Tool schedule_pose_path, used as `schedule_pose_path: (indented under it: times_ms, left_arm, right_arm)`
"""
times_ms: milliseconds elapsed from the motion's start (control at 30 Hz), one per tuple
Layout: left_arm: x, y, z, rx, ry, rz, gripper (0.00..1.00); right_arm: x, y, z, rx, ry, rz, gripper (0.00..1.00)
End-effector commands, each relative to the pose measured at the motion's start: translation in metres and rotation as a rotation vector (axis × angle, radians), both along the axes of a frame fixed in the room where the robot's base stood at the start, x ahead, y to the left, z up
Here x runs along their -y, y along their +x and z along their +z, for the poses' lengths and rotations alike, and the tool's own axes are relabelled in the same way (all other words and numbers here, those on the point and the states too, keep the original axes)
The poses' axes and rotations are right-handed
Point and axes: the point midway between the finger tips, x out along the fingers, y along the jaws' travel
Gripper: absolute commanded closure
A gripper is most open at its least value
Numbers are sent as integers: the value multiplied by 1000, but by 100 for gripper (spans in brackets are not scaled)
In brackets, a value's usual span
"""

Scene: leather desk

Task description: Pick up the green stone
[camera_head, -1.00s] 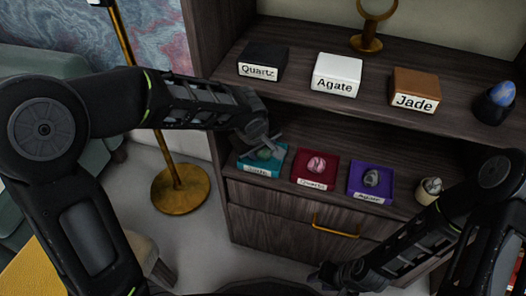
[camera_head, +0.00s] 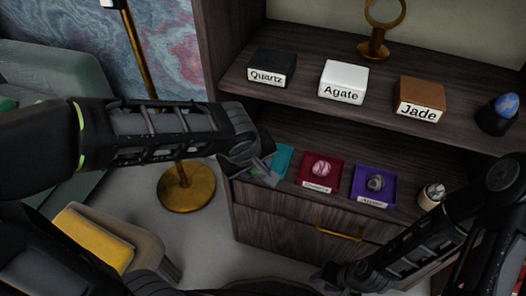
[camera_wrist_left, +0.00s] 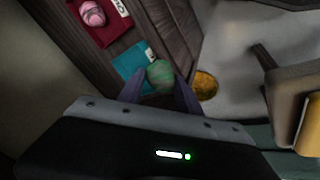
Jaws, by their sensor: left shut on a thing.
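The green stone (camera_wrist_left: 160,74) shows in the left wrist view between the fingers of my left gripper (camera_wrist_left: 160,95). In the head view the left gripper (camera_head: 263,170) is at the front left of the lower shelf, over the teal tray (camera_head: 283,160), and is shut on the stone. The stone is hidden there by the gripper. The teal tray also shows in the left wrist view (camera_wrist_left: 128,58), behind the stone. My right gripper (camera_head: 328,277) is low in front of the drawers, and its fingers are too small and dark to read.
A red tray (camera_head: 305,180) with a pink stone (camera_head: 322,168) and a purple tray (camera_head: 388,186) with a grey stone (camera_head: 375,183) stand to the right. Quartz (camera_head: 271,66), Agate (camera_head: 343,80) and Jade (camera_head: 420,98) boxes are on the upper shelf. A brass lamp base (camera_head: 187,188) stands left.

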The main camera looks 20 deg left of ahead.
Motion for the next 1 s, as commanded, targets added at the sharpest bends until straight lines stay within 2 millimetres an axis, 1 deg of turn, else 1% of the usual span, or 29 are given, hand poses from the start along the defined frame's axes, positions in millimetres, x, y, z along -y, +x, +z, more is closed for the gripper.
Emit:
schedule_pose_path:
  times_ms: [33, 100, 200, 300, 467, 1000]
  left_arm:
    - [-1, -10, 11, 6, -2, -1, 100]
    - [-2, -23, 16, 3, -1, 0, 100]
    - [-2, -36, 22, 3, -1, 1, 100]
    - [-3, -44, 24, 1, -1, 1, 100]
    - [-3, -47, 25, 1, 0, 0, 100]
    - [-3, -46, 25, 1, -1, 0, 100]
  right_arm:
    - [-1, -1, 6, -1, 1, 3, 64]
    - [-2, -2, 9, -3, 3, 5, 64]
    - [-3, -3, 12, -4, 5, 7, 64]
    - [-3, -3, 13, -6, 5, 8, 64]
    - [-4, -4, 13, -6, 6, 9, 64]
    - [-4, -4, 13, -6, 5, 9, 64]
